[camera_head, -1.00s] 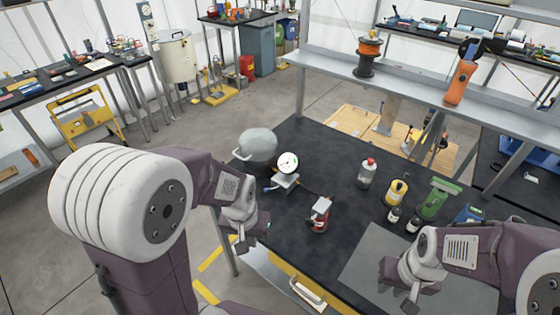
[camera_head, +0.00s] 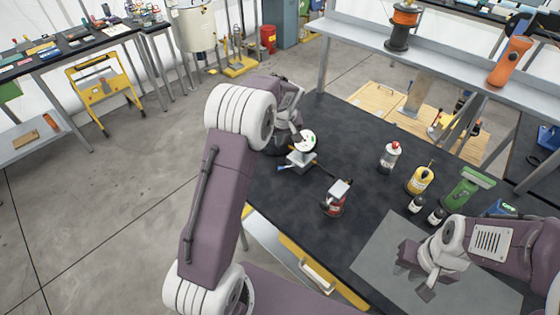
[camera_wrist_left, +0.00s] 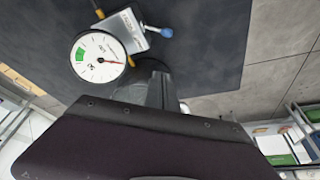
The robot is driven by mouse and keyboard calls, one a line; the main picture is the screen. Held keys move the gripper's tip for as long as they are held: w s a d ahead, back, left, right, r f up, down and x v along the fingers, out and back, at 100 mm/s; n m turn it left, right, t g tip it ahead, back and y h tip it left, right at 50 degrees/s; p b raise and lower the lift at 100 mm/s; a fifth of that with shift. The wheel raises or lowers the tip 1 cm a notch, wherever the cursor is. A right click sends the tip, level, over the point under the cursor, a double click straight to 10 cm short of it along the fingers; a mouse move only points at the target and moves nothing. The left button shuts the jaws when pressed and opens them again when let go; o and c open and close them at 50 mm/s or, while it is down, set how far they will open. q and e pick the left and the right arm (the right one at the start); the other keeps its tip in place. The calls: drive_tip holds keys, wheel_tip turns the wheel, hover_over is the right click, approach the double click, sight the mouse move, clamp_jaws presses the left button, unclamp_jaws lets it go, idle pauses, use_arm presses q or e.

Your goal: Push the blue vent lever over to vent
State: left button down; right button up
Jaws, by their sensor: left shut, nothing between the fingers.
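The blue vent lever (camera_head: 284,167) sticks out to the left of a small silver valve block (camera_head: 300,161) with a round white gauge (camera_head: 306,141) above it. In the left wrist view the lever's round blue knob (camera_wrist_left: 166,32) is to the right of the block (camera_wrist_left: 130,32) and gauge (camera_wrist_left: 98,57). My left gripper (camera_head: 297,131) is shut and empty beside the gauge, apart from the blue knob in the wrist view. Its fingers (camera_wrist_left: 160,90) show below the knob there. My right gripper (camera_head: 416,274) is open and empty over the grey mat.
The grey mat (camera_head: 375,255) lies at the front right. The black table (camera_head: 290,205) is bare around the valve block's front.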

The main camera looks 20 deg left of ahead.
use_arm(q)
drive_tip(key=p+x, duration=0.1)
drive_tip(key=x, duration=0.9)
drive_tip(key=shift+p, duration=0.4)
drive_tip(key=s, duration=0.1)
drive_tip(key=d, duration=0.1)
drive_tip(key=s+d, duration=0.1)
drive_tip(key=shift+s+f+p, duration=0.25)
drive_tip(key=shift+s+p, duration=0.05)
drive_tip(key=shift+s+d, duration=0.25)
drive_tip(key=shift+s, duration=0.1)
drive_tip(key=shift+w+f, duration=0.1)
drive_tip(key=shift+w, duration=0.05)
